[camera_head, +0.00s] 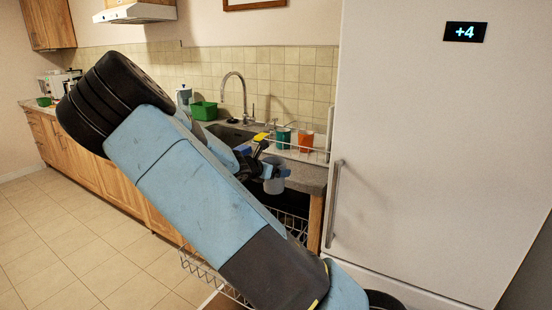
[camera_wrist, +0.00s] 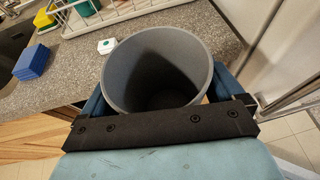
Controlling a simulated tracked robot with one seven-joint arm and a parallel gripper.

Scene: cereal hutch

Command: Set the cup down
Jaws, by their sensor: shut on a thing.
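My gripper (camera_head: 262,163) is shut on a grey cup (camera_head: 274,184), which hangs in front of the counter edge, above an open wire rack (camera_head: 292,224). In the wrist view the cup (camera_wrist: 120,72) is upright or nearly so, its open mouth facing the camera and its inside empty. The blue fingers of my gripper (camera_wrist: 158,85) lie on either side of it. The cup's base is hidden in the wrist view. The grey speckled countertop (camera_wrist: 65,78) lies beyond and to the left of the cup.
On the counter are a blue sponge block (camera_wrist: 32,60), a small white box (camera_wrist: 106,46) and a white dish rack (camera_wrist: 150,13). A teal cup (camera_head: 283,138) and an orange cup (camera_head: 305,140) stand at the back. The sink (camera_head: 232,136) is left; the fridge (camera_head: 430,140) closes the right.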

